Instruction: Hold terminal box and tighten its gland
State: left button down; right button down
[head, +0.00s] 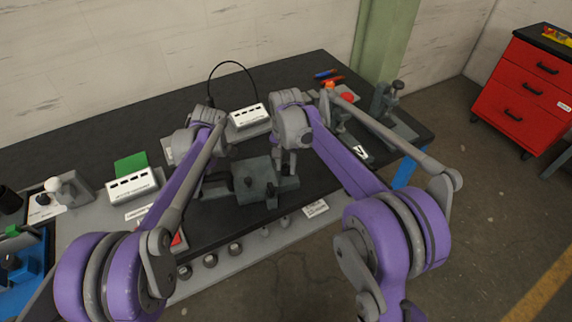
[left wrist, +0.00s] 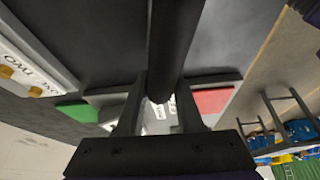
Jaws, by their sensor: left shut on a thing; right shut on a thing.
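A dark grey block-shaped fixture (head: 252,183) with a round knob on it stands near the front of the black table, between my grippers. I cannot tell whether it is the terminal box, and no gland can be made out. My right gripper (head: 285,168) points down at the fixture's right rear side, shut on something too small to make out. My left gripper (left wrist: 160,118) is shut around a thick black cylinder (left wrist: 175,40) in the left wrist view. In the head view my left gripper is mostly hidden behind its own arm, left of the fixture.
White labelled boxes stand at the back (head: 249,116) and left (head: 131,186); a black cable (head: 232,63) loops at the back one. A green pad (head: 130,165) lies at left. A grey clamp-like stand (head: 388,100) is at right. Several round parts (head: 210,261) line the front edge.

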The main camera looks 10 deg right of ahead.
aim_at(286, 166)
jog(key=c, duration=0.5)
grip_release()
jog(key=shift+r, duration=4.05)
pick_arm(q)
jog(key=shift+c, duration=2.4)
grip_release()
